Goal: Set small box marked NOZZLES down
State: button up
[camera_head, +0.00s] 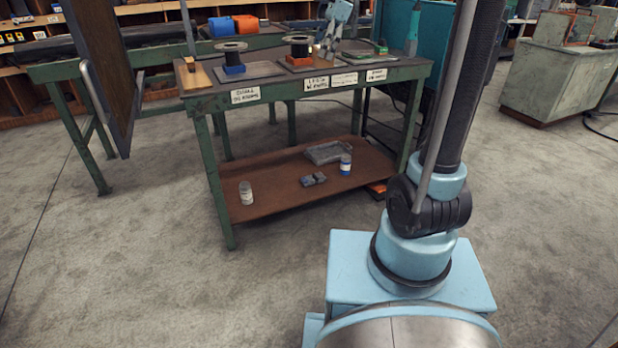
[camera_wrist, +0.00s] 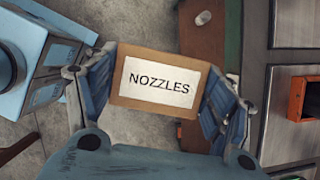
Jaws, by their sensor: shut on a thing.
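The small box marked NOZZLES (camera_wrist: 157,108) is brown with a white label on the face towards the wrist camera. My gripper (camera_wrist: 163,70) has one finger against each side of it and holds it. The box is tilted slightly in the wrist view, and its underside is hidden. Floor and part of a brown shelf show beyond it, so it appears held in the air.
A green workbench (camera_head: 215,105) carries spools, grey trays and labels along its front edge. Its brown lower shelf (camera_head: 270,190) holds a white bottle (camera_head: 246,193), a blue-labelled bottle (camera_head: 345,165) and small grey parts. A dark panel (camera_head: 105,60) stands at upper left. Open floor lies in front.

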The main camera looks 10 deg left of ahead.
jog(key=shift+s+d, duration=0.25)
jog(key=shift+s, duration=0.1)
